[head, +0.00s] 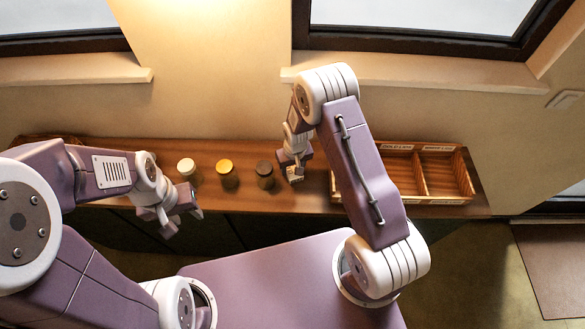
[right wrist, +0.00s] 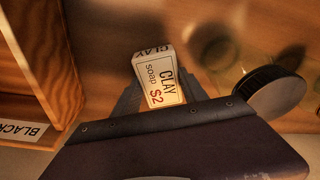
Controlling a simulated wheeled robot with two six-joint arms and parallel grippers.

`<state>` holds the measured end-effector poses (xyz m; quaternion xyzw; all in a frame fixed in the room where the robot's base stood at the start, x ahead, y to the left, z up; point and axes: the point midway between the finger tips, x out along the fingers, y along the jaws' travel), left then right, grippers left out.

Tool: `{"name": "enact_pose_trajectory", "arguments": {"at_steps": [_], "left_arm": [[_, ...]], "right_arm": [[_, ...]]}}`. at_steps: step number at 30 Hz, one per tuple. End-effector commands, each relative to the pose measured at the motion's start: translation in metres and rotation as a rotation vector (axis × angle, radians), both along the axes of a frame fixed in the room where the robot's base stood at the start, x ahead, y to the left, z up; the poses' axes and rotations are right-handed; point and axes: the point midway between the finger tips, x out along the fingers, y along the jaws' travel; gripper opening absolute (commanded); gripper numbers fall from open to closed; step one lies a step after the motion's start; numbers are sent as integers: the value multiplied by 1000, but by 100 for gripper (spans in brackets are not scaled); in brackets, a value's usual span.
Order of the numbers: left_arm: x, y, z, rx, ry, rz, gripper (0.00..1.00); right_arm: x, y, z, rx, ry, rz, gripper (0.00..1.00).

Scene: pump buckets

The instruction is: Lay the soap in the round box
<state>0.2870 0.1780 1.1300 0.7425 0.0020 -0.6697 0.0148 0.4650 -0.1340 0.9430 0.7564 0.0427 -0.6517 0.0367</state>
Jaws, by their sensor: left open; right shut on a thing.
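The soap (right wrist: 160,82) is a small white box reading "CLAY SOAP $2". In the right wrist view it stands between the fingers of my right gripper (right wrist: 155,100), which is shut on it. In the head view my right gripper (head: 294,172) holds the soap over the counter, between the dark-lidded jar and the wooden tray. A brown rounded rim (head: 45,138) at the counter's far left may be the round box; my left arm hides most of it. My left gripper (head: 183,213) is open and empty at the counter's front edge, in front of the white-lidded jar.
Three jars stand in a row on the counter: white-lidded (head: 187,168), yellow-lidded (head: 226,172) and dark-lidded (head: 264,172). The dark lid (right wrist: 270,93) is close to my right gripper. A divided wooden tray (head: 421,180) with labels stands at the right. A wall rises behind.

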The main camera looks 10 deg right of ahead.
Motion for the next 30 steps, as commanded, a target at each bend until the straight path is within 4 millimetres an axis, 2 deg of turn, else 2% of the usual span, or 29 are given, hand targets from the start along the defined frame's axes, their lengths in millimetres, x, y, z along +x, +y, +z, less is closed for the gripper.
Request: {"name": "enact_pose_trajectory", "arguments": {"at_steps": [7,18,24,30], "left_arm": [[0,0,-18,0,0,0,42],[0,0,-37,0,0,0,42],[0,0,-41,0,0,0,42],[0,0,-41,0,0,0,42]], "right_arm": [[0,-1,41,1,-7,-1,0],[-61,-62,90,-1,-5,-5,0],[-80,-79,106,0,-3,-2,0],[-83,-82,110,0,-2,0,0]]}}
